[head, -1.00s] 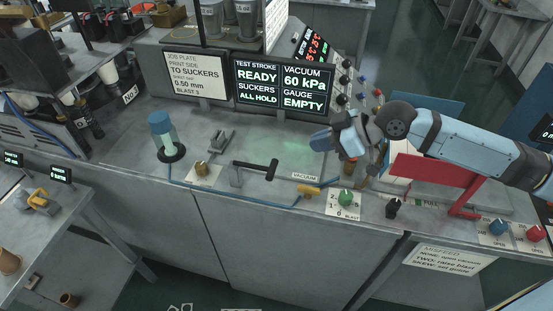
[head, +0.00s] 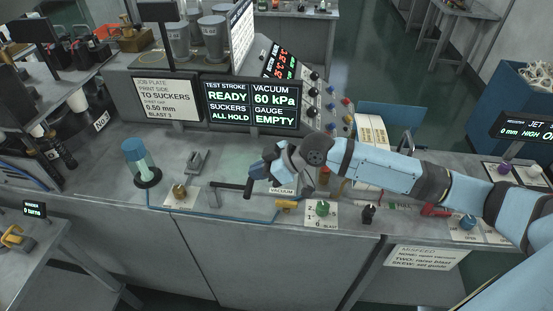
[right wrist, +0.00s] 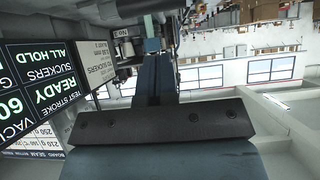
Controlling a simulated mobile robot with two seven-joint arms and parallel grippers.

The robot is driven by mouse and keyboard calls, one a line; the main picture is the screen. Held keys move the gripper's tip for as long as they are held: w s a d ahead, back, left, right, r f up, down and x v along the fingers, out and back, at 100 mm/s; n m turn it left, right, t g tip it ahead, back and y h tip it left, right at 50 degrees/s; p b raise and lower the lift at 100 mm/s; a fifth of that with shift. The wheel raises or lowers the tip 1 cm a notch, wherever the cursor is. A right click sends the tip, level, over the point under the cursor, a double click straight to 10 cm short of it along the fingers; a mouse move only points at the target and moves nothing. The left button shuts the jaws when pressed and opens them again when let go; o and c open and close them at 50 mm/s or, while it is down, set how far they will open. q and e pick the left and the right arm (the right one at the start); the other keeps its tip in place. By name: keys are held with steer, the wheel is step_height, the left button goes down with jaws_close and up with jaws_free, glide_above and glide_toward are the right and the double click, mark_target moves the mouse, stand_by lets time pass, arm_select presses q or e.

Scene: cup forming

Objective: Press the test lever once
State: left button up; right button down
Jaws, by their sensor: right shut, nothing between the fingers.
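The test lever (head: 230,187) is a black bar handle on a short grey arm, low on the front of the grey bench in the head view. My right gripper (head: 258,170) is shut and empty. Its tip is at the right end of the lever handle, just above or behind it; whether they touch I cannot tell. In the right wrist view my shut fingers (right wrist: 154,65) show, but the lever does not. The display (head: 252,103) reads TEST STROKE READY, SUCKERS ALL HOLD, VACUUM 60 kPa and GAUGE EMPTY. My left gripper is not in view.
Left of the lever stand a blue-capped cylinder (head: 134,152), a brass knob (head: 179,191) and a grey clamp-like part (head: 196,161). To its right are a yellow valve handle (head: 286,204), a green dial knob (head: 322,208) and a black knob (head: 369,213). A blue hose runs along the front edge.

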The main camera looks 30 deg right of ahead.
mark_target(243, 186)
steer(key=f, duration=0.3)
steer(key=shift+w+a+f+p, duration=0.2)
steer(key=shift+a+f+p, duration=0.1)
steer(key=shift+f+p, duration=0.1)
steer(key=shift+f, duration=0.1)
